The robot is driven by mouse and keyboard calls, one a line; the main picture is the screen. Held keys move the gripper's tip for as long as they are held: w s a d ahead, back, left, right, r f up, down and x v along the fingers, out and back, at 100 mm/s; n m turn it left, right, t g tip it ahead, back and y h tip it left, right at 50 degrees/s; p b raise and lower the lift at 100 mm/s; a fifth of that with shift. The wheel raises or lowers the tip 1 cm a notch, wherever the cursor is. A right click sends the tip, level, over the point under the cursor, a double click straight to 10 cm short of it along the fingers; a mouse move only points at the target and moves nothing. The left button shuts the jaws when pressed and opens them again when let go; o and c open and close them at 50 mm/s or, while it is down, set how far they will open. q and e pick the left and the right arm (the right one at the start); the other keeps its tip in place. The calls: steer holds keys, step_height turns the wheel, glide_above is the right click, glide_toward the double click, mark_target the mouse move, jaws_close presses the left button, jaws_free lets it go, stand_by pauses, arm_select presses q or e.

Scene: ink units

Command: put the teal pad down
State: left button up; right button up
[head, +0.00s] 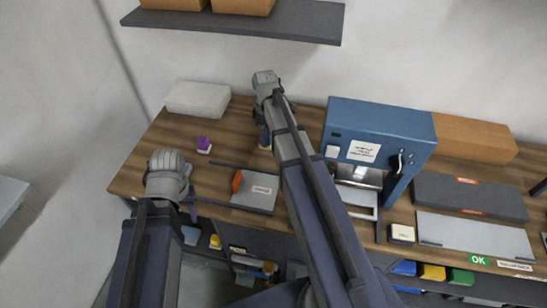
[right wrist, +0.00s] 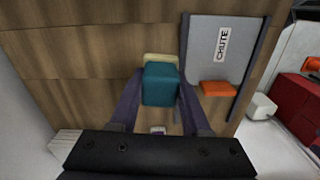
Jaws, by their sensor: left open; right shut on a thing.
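My right gripper (right wrist: 158,100) is shut on the teal pad (right wrist: 161,83), a block held between its two fingers in the right wrist view. A cream piece (right wrist: 161,58) shows just past the pad's far edge; I cannot tell whether they touch. In the head view my right gripper (head: 265,136) points down over the back of the wooden table (head: 150,150), and its own wrist mostly hides the pad. My left gripper (head: 190,208) is open near the table's front left edge, with its fingers largely hidden by the wrist.
A purple pad (head: 204,142) on a pale base stands left of my right gripper. A grey chute plate (head: 258,198) with an orange block (head: 237,181) lies in front. A white stack (head: 197,98) is at the back left, a blue machine (head: 378,135) on the right.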

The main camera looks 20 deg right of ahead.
steer(key=shift+n, duration=0.5)
steer(key=d+f+b, duration=0.1)
steer(key=f+b, duration=0.1)
steer(key=d+f+b, duration=0.1)
steer(key=f+b, duration=0.1)
steer(key=d+f+b, duration=0.1)
steer(key=f+b, duration=0.1)
steer(key=shift+w+d+f, duration=0.2)
steer(key=shift+w, duration=0.2)
step_height(320, 180, down, 4)
steer(key=b, duration=0.4)
steer(key=shift+r, duration=0.15)
steer(key=o, duration=1.2)
